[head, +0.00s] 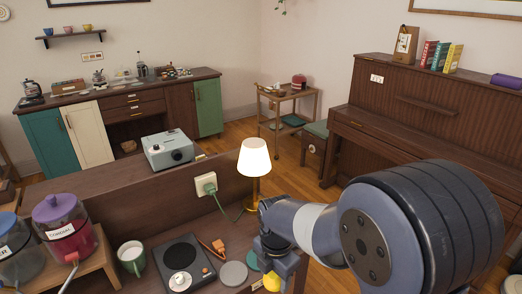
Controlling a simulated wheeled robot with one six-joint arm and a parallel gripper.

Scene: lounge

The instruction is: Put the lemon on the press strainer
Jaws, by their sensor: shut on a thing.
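My gripper (271,275) is at the bottom of the head view, right of centre, pointing down. It is shut on a yellow lemon (271,284), of which only a small part shows below the fingers. The lemon is near the right end of the near dark wooden desk (222,231); I cannot tell how high it is above it. I cannot make out a press strainer for certain. A small dark press-like vessel (31,88) stands at the left end of the far sideboard.
Near my gripper are a grey disc (234,274), a black turntable-like device (183,264), a lit lamp (255,160) and a green mug (132,257). Two lidded jars (66,228) (18,258) stand left. A projector (168,150) sits on the raised ledge.

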